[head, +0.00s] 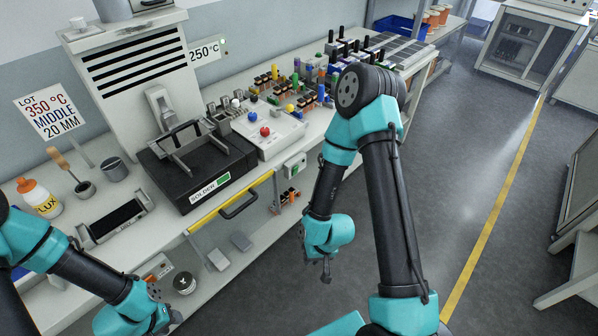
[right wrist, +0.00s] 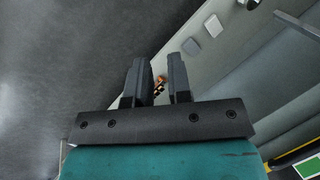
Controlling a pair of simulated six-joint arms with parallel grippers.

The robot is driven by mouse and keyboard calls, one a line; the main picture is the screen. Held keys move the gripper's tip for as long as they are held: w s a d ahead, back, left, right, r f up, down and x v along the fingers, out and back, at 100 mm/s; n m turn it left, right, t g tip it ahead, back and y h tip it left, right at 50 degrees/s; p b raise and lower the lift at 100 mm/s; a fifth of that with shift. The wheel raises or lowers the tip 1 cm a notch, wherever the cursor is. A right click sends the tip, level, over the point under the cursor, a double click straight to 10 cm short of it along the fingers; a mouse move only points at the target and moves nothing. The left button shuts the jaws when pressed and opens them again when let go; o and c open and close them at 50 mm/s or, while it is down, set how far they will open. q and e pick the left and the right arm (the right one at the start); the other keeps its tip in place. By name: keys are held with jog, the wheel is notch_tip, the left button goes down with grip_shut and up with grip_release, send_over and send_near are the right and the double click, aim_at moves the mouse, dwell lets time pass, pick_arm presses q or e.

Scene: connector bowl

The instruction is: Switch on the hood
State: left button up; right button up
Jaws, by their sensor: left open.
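The hood (head: 135,65) is a pale grey housing with dark horizontal vent slots, against the wall at the back left behind the black solder pot (head: 195,170). A light grey fitting (head: 161,108) stands at its front; I cannot tell whether it is the switch. My left gripper (head: 172,318) is low at the bottom left, in front of the bench and far from the hood; it is open. My right gripper (head: 326,272) hangs over the floor in front of the bench. In the right wrist view its two fingers (right wrist: 156,80) stand apart with nothing held between them.
A white box with red and blue knobs (head: 270,132) stands right of the pot. Several coloured connectors (head: 300,90) crowd the bench behind my right arm. A flux bottle (head: 38,197) and a sign (head: 50,110) stand left. A yellow rail (head: 230,202) edges the bench; the floor is clear.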

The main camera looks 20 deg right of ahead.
jog(key=w+d+r+m+t, duration=0.1)
jog(key=w+d+r+m, duration=0.1)
jog(key=w, duration=0.1)
jog(key=w+d+r+m+t, duration=0.1)
jog(key=w+d+r, duration=0.1)
jog(key=w, duration=0.2)
jog(key=w+d+r+m+t, duration=0.2)
jog(key=w, duration=0.1)
jog(key=shift+w+d+m, duration=0.15)
jog(key=shift+d+m, duration=0.05)
jog(key=shift+m, duration=0.1)
grip_shut()
jog(key=w+d+r+m+t, duration=0.4)
jog(key=w+d+r, duration=0.3)
jog(key=r, duration=0.2)
jog(key=shift+w+d+r+m, duration=0.2)
jog(key=shift+d+r+m, duration=0.1)
jog(key=shift+m, duration=0.5)
